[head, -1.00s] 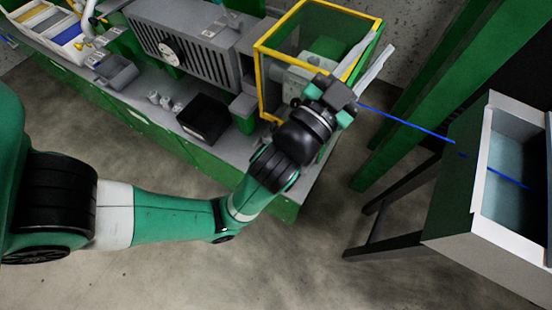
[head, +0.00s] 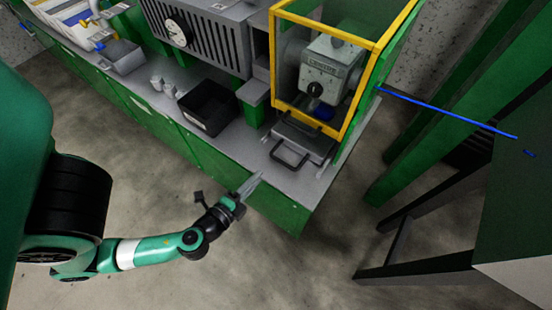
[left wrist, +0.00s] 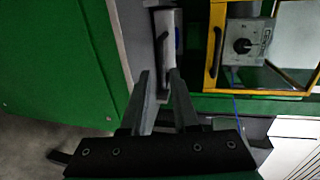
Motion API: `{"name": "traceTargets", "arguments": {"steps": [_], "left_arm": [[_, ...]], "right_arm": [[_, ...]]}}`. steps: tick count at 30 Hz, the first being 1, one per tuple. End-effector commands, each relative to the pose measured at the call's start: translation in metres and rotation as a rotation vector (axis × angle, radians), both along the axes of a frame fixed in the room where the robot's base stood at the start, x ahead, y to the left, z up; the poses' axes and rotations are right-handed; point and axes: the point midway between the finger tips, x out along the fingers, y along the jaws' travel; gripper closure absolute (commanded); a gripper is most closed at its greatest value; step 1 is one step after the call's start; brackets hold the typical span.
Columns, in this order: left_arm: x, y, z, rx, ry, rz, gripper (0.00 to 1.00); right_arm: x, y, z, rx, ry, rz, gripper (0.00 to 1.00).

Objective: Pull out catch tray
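The catch tray (head: 311,141) is a flat grey drawer with a black bar handle (head: 288,155). It sits at the bench's front, under the yellow-framed machine box. In the left wrist view the tray (left wrist: 172,28) and its upright-looking dark handle (left wrist: 162,50) lie beyond the fingertips. My left gripper (head: 250,184) is in front of the bench edge, to the left of the handle and apart from it. In the left wrist view its two fingers (left wrist: 159,74) are parted with nothing between them. My right gripper is not in view.
The yellow-framed guard box (head: 345,52) encloses a grey machine with a black knob. A black bin (head: 208,107) stands on the bench (head: 262,180) to the left. A blue cable (head: 445,112) runs right from the box. The floor before the bench is clear.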

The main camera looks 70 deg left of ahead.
Motion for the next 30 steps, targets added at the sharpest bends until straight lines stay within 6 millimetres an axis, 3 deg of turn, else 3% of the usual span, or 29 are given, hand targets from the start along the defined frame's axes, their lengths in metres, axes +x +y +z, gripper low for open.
{"name": "traceTargets", "arguments": {"steps": [7, 18, 30], "left_arm": [[0.018, 0.018, -0.003, -0.001, -0.007, 0.011, 0.72], [0.077, 0.061, -0.018, -0.001, -0.007, 0.003, 0.72], [0.086, 0.068, -0.022, -0.002, -0.006, 0.000, 0.72]], "right_arm": [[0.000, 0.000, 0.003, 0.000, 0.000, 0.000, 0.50], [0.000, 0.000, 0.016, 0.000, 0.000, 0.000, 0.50], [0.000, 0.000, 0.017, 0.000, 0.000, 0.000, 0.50]]}}
